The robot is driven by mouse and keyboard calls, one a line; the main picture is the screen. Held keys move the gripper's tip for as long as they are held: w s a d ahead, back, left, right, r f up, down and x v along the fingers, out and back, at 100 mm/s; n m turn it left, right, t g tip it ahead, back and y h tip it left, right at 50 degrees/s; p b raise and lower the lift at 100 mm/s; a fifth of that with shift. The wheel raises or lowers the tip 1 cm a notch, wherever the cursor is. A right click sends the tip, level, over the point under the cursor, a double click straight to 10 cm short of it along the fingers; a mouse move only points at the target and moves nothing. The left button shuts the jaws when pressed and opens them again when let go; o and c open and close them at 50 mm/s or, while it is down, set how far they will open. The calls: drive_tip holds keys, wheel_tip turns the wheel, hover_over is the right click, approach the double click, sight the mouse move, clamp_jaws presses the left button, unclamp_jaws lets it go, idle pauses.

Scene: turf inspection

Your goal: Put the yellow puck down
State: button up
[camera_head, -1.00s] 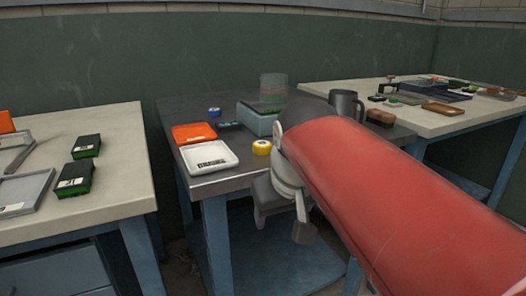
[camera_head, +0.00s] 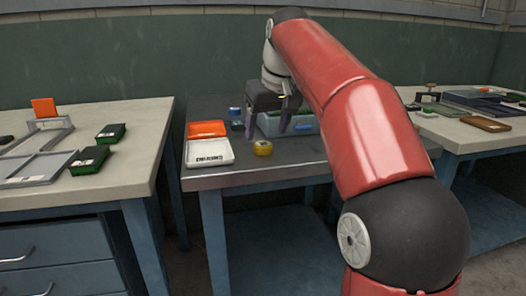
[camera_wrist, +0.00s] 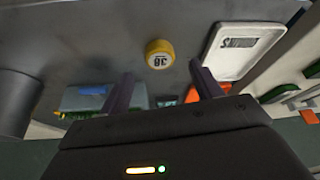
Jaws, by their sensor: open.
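The yellow puck (camera_head: 263,148) sits on the dark metal table (camera_head: 240,177), just right of the white tray (camera_head: 210,152) and apart from it. The wrist view shows the puck (camera_wrist: 159,53) with a white label with dark marks on top. My gripper (camera_head: 268,125) is open and empty, above the table and behind the puck in the head view. In the wrist view, the fingers of my gripper (camera_wrist: 162,76) are spread and point toward the puck, which lies beyond their tips with nothing between them.
An orange tray (camera_head: 207,129) lies behind the white one. A blue-grey bin (camera_head: 272,127) stands behind the puck, partly hidden by my gripper. A dark cylinder (camera_wrist: 18,100) stands at the wrist view's left. The table's front strip is clear. Benches with other items flank it.

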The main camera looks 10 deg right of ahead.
sight(263, 143)
drive_tip(key=x, duration=0.4)
drive_tip(key=shift+w+f+b, duration=0.1)
drive_tip(key=shift+f+b, duration=0.1)
drive_tip(key=shift+b, duration=0.2)
drive_tip(key=shift+c, duration=0.4)
drive_tip(key=c, duration=1)
drive_tip(key=shift+c, duration=0.2)
drive_tip(key=shift+r, duration=0.15)
